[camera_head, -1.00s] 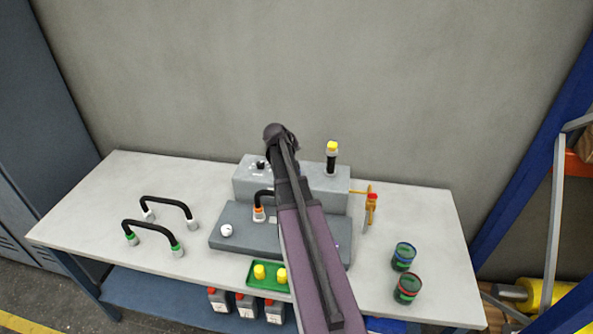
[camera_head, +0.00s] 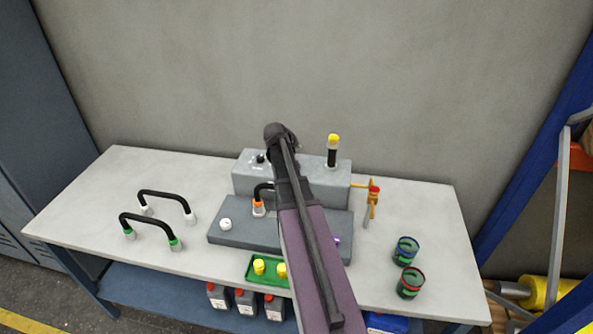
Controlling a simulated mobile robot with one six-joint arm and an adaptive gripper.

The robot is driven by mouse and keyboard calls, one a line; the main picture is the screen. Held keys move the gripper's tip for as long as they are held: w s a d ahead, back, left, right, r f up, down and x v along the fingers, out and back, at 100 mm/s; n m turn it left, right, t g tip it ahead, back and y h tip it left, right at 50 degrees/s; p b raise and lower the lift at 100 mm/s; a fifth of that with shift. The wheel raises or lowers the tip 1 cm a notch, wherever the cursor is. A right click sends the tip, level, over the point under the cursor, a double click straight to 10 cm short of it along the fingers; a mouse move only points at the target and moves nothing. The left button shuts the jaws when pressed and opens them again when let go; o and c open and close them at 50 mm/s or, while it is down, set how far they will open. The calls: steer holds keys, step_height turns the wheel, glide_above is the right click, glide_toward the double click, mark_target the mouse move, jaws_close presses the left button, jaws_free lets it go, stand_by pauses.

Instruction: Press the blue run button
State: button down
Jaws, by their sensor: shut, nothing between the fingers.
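No blue run button can be made out. The dark grey lower block (camera_head: 239,236) and the light grey upper block (camera_head: 242,184) of the station stand at the middle of the bench, partly covered by my arm. A small purple-blue piece (camera_head: 337,240) shows just right of my arm on the lower block; I cannot tell what it is. A white round knob (camera_head: 225,224) is on the lower block's left, and a small black knob (camera_head: 259,158) is on the upper block. My gripper's fingers cannot be seen; my arm reaches up over the station and hides its middle.
Two black hoses with fittings (camera_head: 151,232) lie left. A green tray (camera_head: 253,279) is in front. Two dark cups (camera_head: 410,283) stand right. The bench's far left is clear.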

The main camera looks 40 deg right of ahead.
steer(key=shift+f+b, duration=2.55)
steer(key=shift+f, duration=0.35)
steer(key=shift+f, duration=0.15)
steer(key=shift+f+b, duration=0.25)
steer(key=shift+b, duration=0.2)
steer(key=shift+f, duration=0.2)
steer(key=shift+s+a+f+b, duration=0.4)
steer(key=shift+s+b, duration=0.15)
steer(key=shift+b, duration=0.45)
stand_by(0.6)
steer(key=shift+d+r, duration=0.1)
steer(key=shift+w+d+r+p, duration=0.25)
steer(key=shift+w+d+p, duration=0.25)
steer(key=shift+w+p, duration=0.1)
steer(key=shift+w+d, duration=0.15)
steer(key=shift+w, duration=0.1)
steer(key=shift+w+r+p, duration=0.1)
steer(key=shift+r+p, duration=0.05)
steer(key=shift+p, duration=0.15)
